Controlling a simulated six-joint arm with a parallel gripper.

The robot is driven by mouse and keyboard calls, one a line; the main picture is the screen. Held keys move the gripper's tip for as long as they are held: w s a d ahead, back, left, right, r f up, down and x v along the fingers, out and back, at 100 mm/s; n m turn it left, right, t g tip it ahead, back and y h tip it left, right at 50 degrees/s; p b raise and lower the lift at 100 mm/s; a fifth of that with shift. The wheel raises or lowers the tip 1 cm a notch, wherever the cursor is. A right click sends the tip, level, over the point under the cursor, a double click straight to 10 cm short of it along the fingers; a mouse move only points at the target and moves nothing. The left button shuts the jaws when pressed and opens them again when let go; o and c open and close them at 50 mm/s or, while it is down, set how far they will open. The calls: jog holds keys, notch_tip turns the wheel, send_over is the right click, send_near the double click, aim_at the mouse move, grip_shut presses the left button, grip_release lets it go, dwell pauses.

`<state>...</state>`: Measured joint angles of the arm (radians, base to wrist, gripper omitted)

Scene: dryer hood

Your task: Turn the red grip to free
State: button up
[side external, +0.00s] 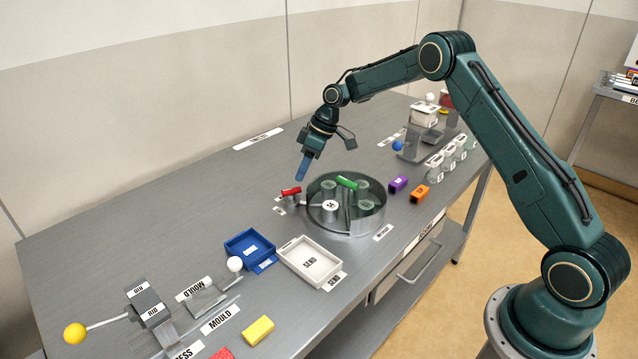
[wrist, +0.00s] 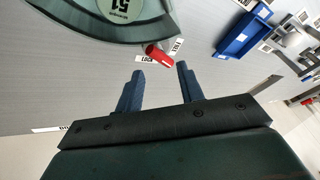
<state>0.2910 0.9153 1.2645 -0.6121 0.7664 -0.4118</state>
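The red grip (side external: 291,190) is a short bar on a small post at the left side of the round glass-walled hood (side external: 346,222). In the wrist view the red grip (wrist: 159,55) lies just beyond my fingertips, with the LOCK label (wrist: 146,58) beside it and a second label, probably FREE (wrist: 177,46), on its other side. The grip sits closer to LOCK. My gripper (wrist: 160,69) is open, its two blue fingers apart with nothing between them. In the side view my gripper (side external: 301,179) points down just above the grip, apparently not touching it.
A green grip (side external: 347,183) tops the hood. A blue tray (side external: 249,246) and white SEND tray (side external: 310,262) stand in front. The table behind and left of the grip is clear.

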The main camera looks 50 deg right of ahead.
jog(key=v, duration=0.8)
jog(key=s+a+r+m+t+h, duration=0.1)
jog(key=s+a+r+m, duration=0.2)
jog(key=s+r, duration=0.3)
jog(key=s+a+r+m+t+h, duration=0.1)
jog(key=s+a+r+m+h, duration=0.1)
jog(key=s+r, duration=0.4)
jog(key=shift+s+a+r+m, duration=0.25)
jog(key=shift+s+a+m, duration=0.6)
jog(key=shift+s, duration=0.65)
